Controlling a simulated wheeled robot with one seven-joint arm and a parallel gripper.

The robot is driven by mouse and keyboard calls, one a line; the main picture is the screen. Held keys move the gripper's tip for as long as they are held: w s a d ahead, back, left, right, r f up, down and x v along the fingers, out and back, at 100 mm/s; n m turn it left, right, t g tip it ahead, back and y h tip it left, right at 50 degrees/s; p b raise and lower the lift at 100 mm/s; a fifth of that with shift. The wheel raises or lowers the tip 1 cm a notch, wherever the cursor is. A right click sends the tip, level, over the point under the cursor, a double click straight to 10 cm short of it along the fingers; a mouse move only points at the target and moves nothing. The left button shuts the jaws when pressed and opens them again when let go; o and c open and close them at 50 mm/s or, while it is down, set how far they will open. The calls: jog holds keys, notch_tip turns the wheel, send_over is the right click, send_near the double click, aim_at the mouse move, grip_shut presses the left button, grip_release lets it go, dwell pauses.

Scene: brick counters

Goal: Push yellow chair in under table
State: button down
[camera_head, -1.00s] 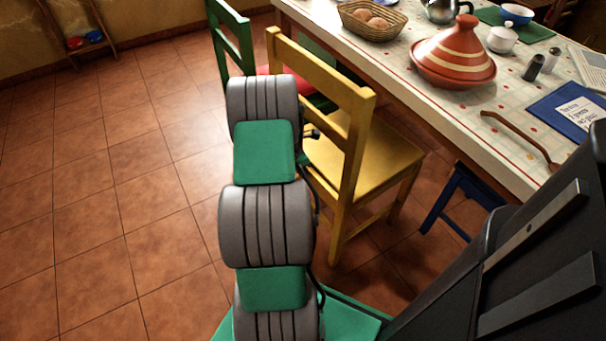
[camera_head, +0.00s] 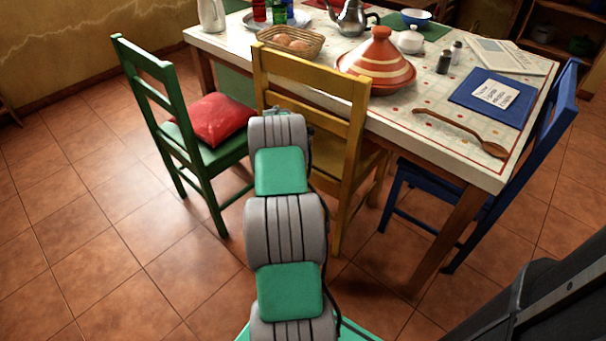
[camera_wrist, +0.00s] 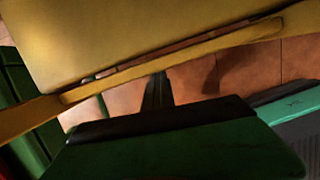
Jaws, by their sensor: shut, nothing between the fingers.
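The yellow chair (camera_head: 312,82) stands upright in the head view with its back toward me. Its seat reaches partly under the near long edge of the table (camera_head: 400,113), and its backrest stands just outside that edge. My gripper is hidden behind my own arm links in the head view, low behind the chair's back. In the wrist view my gripper (camera_wrist: 158,88) shows as dark, shut fingers pointing at the yellow chair (camera_wrist: 130,40), whose wood fills the top. The fingertips look close to a yellow bar; I cannot tell whether they touch it.
A green chair (camera_head: 172,130) with a red cushion (camera_head: 213,119) stands close on the left. A blue chair (camera_head: 545,130) stands at the table's right end. A tagine (camera_head: 377,65), a basket (camera_head: 290,42) and a wooden spoon (camera_head: 460,132) lie on the table. Floor is clear at left.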

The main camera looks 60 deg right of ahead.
jog(key=shift+r, duration=0.2)
jog(key=w+a+r+m+t+p, duration=0.1)
jog(key=w+a+r+m+p, duration=0.25)
jog(key=a+r+p, duration=0.9)
jog(key=w+a+r+m+t+p, duration=0.1)
jog(key=w+a+r+m+p, duration=0.25)
jog(key=a+r, duration=1.8)
jog(key=s+a+r+m+t+y+p, duration=0.1)
jog(key=s+a+r+m+y+p, duration=0.1)
jog(key=s+a+r+m+p, duration=0.7)
jog(key=s+a+r+p, duration=0.2)
jog(key=s+a+r, duration=0.2)
jog(key=a+r, duration=0.4)
jog(key=shift+a+r+t+y, duration=0.3)
jog(key=shift+a+y, duration=0.1)
jog(key=shift+a, duration=0.35)
